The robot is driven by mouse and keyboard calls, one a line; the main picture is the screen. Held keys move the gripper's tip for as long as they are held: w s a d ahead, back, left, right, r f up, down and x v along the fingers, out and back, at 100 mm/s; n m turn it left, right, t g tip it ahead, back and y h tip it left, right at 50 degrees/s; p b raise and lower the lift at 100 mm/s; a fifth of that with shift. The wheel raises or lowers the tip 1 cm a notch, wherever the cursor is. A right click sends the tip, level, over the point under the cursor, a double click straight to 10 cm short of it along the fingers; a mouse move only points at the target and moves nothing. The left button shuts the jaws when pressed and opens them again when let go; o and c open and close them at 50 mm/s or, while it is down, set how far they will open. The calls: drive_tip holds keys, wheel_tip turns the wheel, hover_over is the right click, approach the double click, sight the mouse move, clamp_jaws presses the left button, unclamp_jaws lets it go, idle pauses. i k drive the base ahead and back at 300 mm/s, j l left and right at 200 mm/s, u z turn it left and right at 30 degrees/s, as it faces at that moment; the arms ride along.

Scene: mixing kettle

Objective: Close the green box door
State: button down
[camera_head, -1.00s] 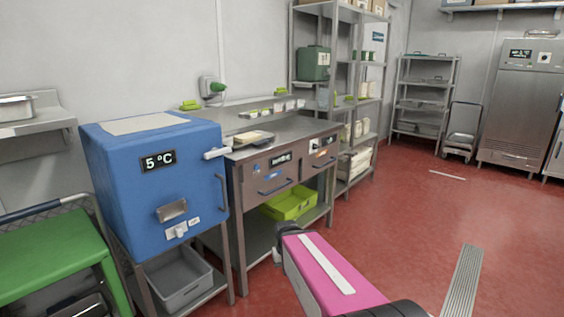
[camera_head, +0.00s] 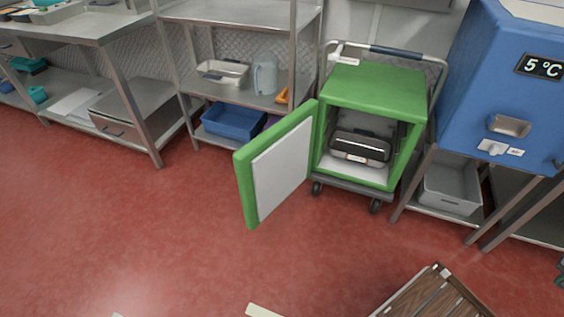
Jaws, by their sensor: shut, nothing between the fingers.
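The green box (camera_head: 376,88) stands on a wheeled trolley right of centre. Its front is open. The green box door (camera_head: 279,167) is swung wide out to the left, with its pale inner panel facing right toward the opening. A dark container with a light label (camera_head: 359,148) sits inside the box on a pale floor. The left edge of the door meets no other object that I can see. My gripper is not in this view.
A blue cabinet reading 5 °C (camera_head: 505,90) stands right of the box, with a grey bin (camera_head: 450,187) below. A metal shelf (camera_head: 240,14) stands behind the door. A brown slatted object (camera_head: 436,297) is at the bottom right.

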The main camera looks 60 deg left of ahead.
sight(269, 168)
drive_tip(key=k+j, duration=0.65)
drive_tip(key=k+j+u, duration=0.1)
drive_tip(key=k+j, duration=0.5)
drive_tip(key=j, duration=0.2)
drive_tip(key=k+j, duration=0.15)
drive_tip(key=j, duration=0.2)
drive_tip(key=k+j, duration=0.15)
drive_tip(key=j, duration=0.25)
drive_tip(key=k+j, duration=0.15)
drive_tip(key=j, duration=0.2)
drive_tip(key=k+j, duration=0.15)
drive_tip(key=j, duration=0.2)
drive_tip(key=k+j+u, duration=0.1)
drive_tip(key=j, duration=0.3)
drive_tip(key=k+j, duration=0.2)
drive_tip(key=j, duration=0.15)
